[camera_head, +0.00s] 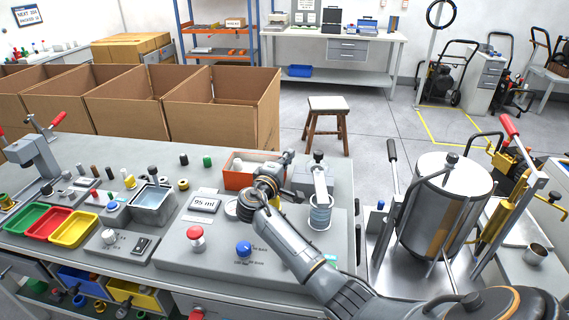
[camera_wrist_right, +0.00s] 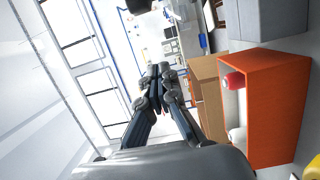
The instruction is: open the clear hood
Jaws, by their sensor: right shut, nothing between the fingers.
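A small clear, bluish cylinder (camera_head: 320,213) stands upright on the grey test panel, under a grey clamp-like post (camera_head: 319,175). I cannot tell whether it is the clear hood, and no other hood shows plainly. My right gripper (camera_head: 288,157) is shut and empty in the head view, just left of the post and beside the orange bin. Its arm comes in from the lower right and hides part of the panel. In the right wrist view its fingers (camera_wrist_right: 160,72) are together with nothing between them. My left gripper is not in view.
The orange bin (camera_head: 235,183) stands behind the readout (camera_head: 205,205); it also shows in the right wrist view (camera_wrist_right: 285,105). A red button (camera_head: 195,234) and a blue knob (camera_head: 243,249) are on the panel. A metal tank (camera_head: 445,205) stands right. Cardboard boxes (camera_head: 225,120) line the back.

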